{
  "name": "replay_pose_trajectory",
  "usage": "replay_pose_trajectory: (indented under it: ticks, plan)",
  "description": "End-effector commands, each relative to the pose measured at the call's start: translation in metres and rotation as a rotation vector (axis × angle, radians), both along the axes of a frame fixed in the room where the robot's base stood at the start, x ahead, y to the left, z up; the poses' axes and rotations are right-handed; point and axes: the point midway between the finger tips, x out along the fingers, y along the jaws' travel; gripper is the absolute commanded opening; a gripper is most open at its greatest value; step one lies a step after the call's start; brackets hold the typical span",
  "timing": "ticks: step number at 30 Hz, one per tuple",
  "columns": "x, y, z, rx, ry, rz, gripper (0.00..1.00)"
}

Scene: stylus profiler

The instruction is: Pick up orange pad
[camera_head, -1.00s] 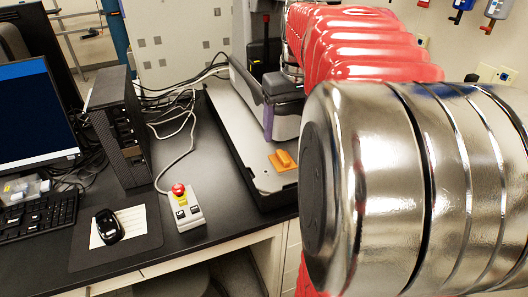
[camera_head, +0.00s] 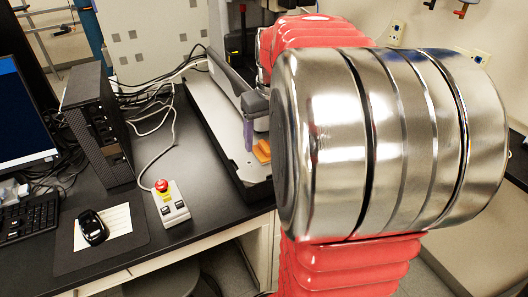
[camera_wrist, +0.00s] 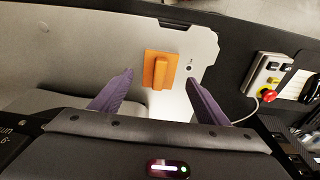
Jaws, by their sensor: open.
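The orange pad (camera_head: 262,150) lies on the pale plate of the profiler, near the plate's front right end; my arm hides part of it in the head view. In the wrist view the orange pad (camera_wrist: 160,70) is whole, a flat square with a raised ridge along its middle. My gripper (camera_wrist: 158,84) is open, its two purple fingers spread to the left and right of the pad's line. The pad shows beyond the fingertips, with nothing between the fingers. In the head view one purple finger (camera_head: 248,134) shows just left of the pad.
A control box with a red button (camera_head: 170,201) stands on the black bench left of the profiler. A computer tower (camera_head: 97,124), monitor, keyboard and mouse (camera_head: 93,228) are further left. The profiler plate (camera_head: 205,103) has a dark raised rim.

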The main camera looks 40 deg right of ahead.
Motion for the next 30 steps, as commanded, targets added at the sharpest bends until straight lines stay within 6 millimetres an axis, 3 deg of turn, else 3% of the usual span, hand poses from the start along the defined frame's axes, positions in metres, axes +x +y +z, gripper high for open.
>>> replay_pose_trajectory:
  ticks: [3, 9, 25, 30]
  plan:
    - [0.002, -0.002, -0.018, 0.003, 0.003, 0.0, 0.69]
    - [0.005, -0.002, -0.033, 0.002, 0.002, 0.0, 0.69]
    - [0.005, -0.002, -0.033, 0.001, 0.001, 0.001, 0.69]
    - [0.005, -0.002, -0.033, 0.001, 0.001, 0.001, 0.57]
